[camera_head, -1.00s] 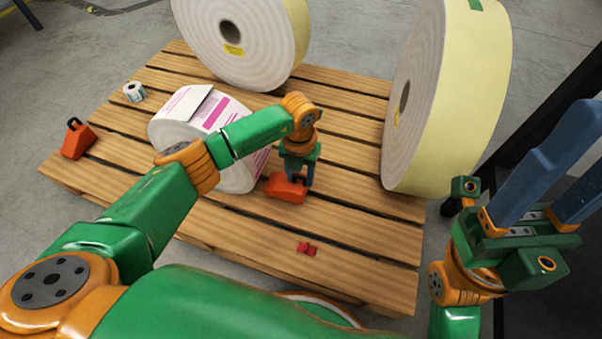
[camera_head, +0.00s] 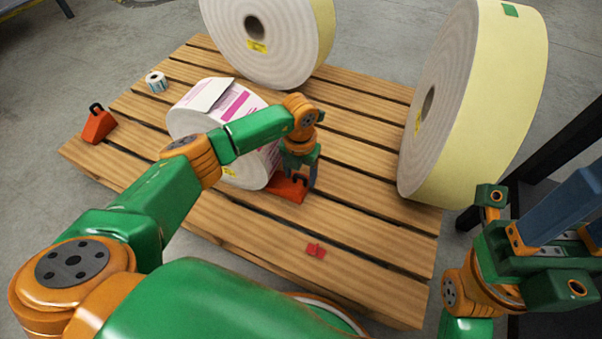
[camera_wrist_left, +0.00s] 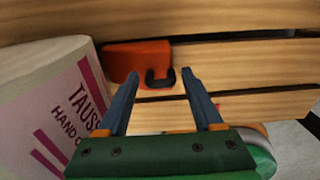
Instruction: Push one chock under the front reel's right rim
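The front reel (camera_head: 190,124), white with pink print, lies on its rolling side on the wooden pallet; my left arm covers part of it. An orange chock (camera_head: 290,190) sits at its right rim, seeming to touch it. In the left wrist view the chock (camera_wrist_left: 138,58) is beside the reel (camera_wrist_left: 45,110); its black handle lies between my fingertips. My left gripper (camera_head: 305,182) is over the chock with its fingers apart; I cannot tell whether they touch it. Another orange chock (camera_head: 98,125) stands at the reel's left. My right gripper (camera_head: 582,215) is raised at the right, fingers apart, empty, cut by the frame edge.
Two large cream reels stand on the pallet, one at the back (camera_head: 325,40) and one at the right (camera_head: 490,120). A small label roll (camera_head: 156,82) sits at the back left. A small red piece (camera_head: 316,250) lies near the front.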

